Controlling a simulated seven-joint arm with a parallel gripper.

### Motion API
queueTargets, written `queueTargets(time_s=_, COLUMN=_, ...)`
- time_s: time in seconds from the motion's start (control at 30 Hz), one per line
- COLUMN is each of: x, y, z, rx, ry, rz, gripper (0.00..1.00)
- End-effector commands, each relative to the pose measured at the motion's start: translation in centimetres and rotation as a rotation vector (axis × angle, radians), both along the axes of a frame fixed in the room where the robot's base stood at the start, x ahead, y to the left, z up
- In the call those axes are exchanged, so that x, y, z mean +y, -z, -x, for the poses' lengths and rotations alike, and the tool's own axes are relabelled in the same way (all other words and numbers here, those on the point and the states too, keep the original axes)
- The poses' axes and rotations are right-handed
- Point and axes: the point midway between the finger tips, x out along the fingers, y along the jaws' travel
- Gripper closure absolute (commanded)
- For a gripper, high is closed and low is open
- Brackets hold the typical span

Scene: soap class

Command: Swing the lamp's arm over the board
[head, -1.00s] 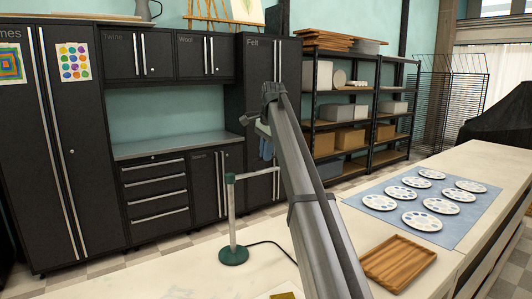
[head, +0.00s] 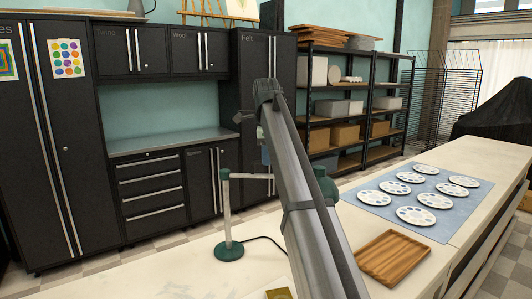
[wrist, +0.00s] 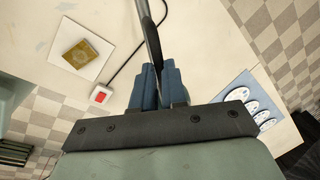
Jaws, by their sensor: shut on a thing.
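The lamp has a round green base (head: 229,250), an upright grey post and a thin side arm (head: 250,176). Its side arm runs right and goes behind my own arm. A green rounded part, seemingly the lamp's shade (head: 326,184), shows to the right of my arm. In the wrist view my gripper's blue fingers (wrist: 158,84) are shut around the thin dark lamp arm (wrist: 151,38). In the head view my arm mostly hides them. A flat white square, possibly the board (wrist: 65,35), carries a gold block (wrist: 81,54). The block shows at the head view's bottom edge (head: 278,293).
A slatted wooden tray (head: 393,258) lies on the counter right of my arm. A blue mat (head: 379,218) with several white palettes lies beyond it. A dark cord (head: 272,240) runs from the lamp base. A red-and-white switch (wrist: 101,95) lies by the white square.

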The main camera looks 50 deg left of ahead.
Motion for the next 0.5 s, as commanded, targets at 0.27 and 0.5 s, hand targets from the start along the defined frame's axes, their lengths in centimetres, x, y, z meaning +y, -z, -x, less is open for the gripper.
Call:
queueTargets(time_s=0.27, x=-2.6, y=0.1, z=2.9, rx=0.0, ry=0.26, rz=0.001, gripper=1.0)
queueTargets(time_s=0.5, x=-3.9, y=0.1, z=5.6, rx=0.0, ry=0.485, rz=0.002, gripper=1.0)
